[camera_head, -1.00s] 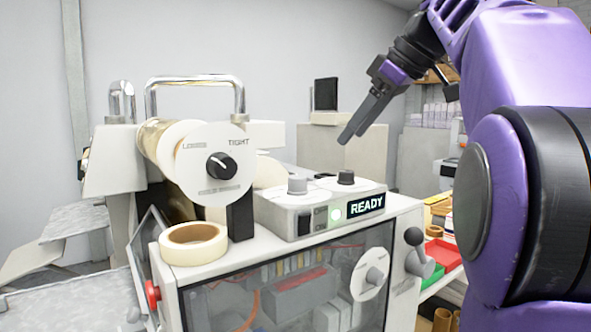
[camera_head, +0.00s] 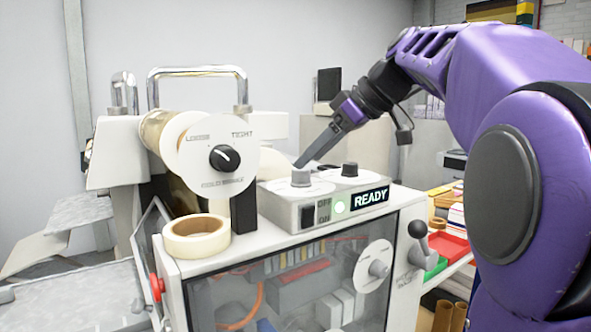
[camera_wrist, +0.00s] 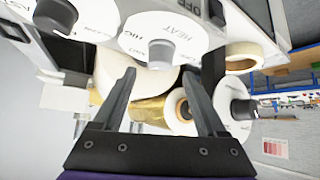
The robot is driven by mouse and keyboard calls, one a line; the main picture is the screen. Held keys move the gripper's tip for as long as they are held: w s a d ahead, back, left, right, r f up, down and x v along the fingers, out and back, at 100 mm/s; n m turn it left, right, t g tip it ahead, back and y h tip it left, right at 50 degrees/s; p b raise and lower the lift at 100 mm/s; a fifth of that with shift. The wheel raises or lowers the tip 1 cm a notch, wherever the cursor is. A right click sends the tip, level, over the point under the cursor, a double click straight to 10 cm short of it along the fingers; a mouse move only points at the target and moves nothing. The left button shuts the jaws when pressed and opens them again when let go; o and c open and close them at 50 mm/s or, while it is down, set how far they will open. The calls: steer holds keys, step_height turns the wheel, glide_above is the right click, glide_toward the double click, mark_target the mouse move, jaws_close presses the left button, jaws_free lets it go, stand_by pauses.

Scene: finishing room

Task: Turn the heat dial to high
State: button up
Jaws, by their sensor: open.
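The heat dial (camera_head: 301,178) is a grey knob on a white disc on top of the control box. In the wrist view the heat dial (camera_wrist: 161,52) shows the word HEAT and part of a HIGH label; its pointer setting is not clear. My gripper (camera_head: 301,163) is just above and behind the grey knob, tilted down to the left. In the wrist view my gripper (camera_wrist: 158,76) has its two dark fingers apart with nothing between them. The knob appears just beyond the fingertips, roughly centred between them, and no contact is visible.
A second dial with a black knob (camera_head: 350,169) is right of the heat dial. The READY display (camera_head: 370,199) and OFF/ON switch (camera_head: 308,214) are on the box front. The tension dial (camera_head: 225,158), chrome handle (camera_head: 197,72) and tape roll (camera_head: 196,238) stand left.

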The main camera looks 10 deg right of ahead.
mark_target(301, 177)
steer(key=x, duration=0.5)
jaws_close()
stand_by(0.3)
